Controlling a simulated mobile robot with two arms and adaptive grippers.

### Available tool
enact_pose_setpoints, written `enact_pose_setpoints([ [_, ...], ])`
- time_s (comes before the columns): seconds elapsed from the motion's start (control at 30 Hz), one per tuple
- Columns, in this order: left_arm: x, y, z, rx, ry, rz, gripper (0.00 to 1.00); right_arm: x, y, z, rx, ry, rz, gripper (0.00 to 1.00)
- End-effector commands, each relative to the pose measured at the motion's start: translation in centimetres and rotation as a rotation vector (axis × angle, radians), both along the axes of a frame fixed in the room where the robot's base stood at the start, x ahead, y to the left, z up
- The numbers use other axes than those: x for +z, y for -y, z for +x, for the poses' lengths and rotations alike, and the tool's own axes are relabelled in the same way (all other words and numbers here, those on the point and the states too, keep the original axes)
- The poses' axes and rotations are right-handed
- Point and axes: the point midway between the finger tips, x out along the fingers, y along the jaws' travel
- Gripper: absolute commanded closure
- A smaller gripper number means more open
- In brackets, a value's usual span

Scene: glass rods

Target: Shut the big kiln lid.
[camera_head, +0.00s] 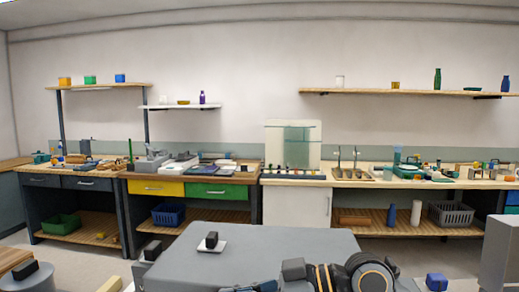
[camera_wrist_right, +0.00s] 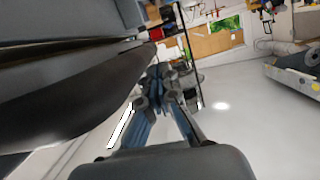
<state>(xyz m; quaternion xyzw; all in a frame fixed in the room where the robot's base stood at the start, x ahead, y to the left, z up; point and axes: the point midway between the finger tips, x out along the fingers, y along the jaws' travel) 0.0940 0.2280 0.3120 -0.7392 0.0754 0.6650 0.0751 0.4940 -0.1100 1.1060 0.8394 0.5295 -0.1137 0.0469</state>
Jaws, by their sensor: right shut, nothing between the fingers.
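A broad flat grey top (camera_head: 270,252) fills the bottom middle of the head view. A small black block on a white plate (camera_head: 211,242) sits on it. It may be the big kiln lid; I cannot tell whether it is open or shut. Parts of my right arm (camera_head: 365,274) show at its near right edge. In the wrist view my right gripper (camera_wrist_right: 163,80) is shut and empty, with its fingers close together. A large dark curved body (camera_wrist_right: 70,100) fills the left of that view; I cannot tell what it is. My left gripper is not in view.
A long workbench (camera_head: 190,178) along the back wall carries tools and trays. A green bin (camera_head: 61,224), a blue basket (camera_head: 168,214) and a grey basket (camera_head: 451,214) stand on its lower shelf. Pale floor (camera_wrist_right: 235,125) is clear.

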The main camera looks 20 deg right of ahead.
Motion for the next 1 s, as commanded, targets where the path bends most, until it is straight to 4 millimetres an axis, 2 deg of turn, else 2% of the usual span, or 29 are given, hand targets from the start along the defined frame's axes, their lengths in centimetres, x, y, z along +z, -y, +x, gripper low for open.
enact_pose_setpoints([
  [0.03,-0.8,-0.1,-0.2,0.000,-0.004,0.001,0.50,-1.1,-0.1,-0.1,0.001,-0.002,0.000,1.00],
  [0.1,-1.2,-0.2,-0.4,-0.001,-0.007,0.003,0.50,-1.6,-0.3,-0.2,0.001,-0.001,0.001,1.00],
  [0.5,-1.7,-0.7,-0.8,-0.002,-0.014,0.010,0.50,-2.9,-0.5,-0.3,0.003,-0.008,-0.005,1.00],
  [0.83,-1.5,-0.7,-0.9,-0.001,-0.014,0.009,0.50,-3.0,-0.5,-0.3,0.003,-0.015,-0.007,1.00],
  [1.0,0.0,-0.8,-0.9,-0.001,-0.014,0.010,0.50,-1.5,-0.8,-0.2,0.002,-0.011,-0.005,1.00],
])
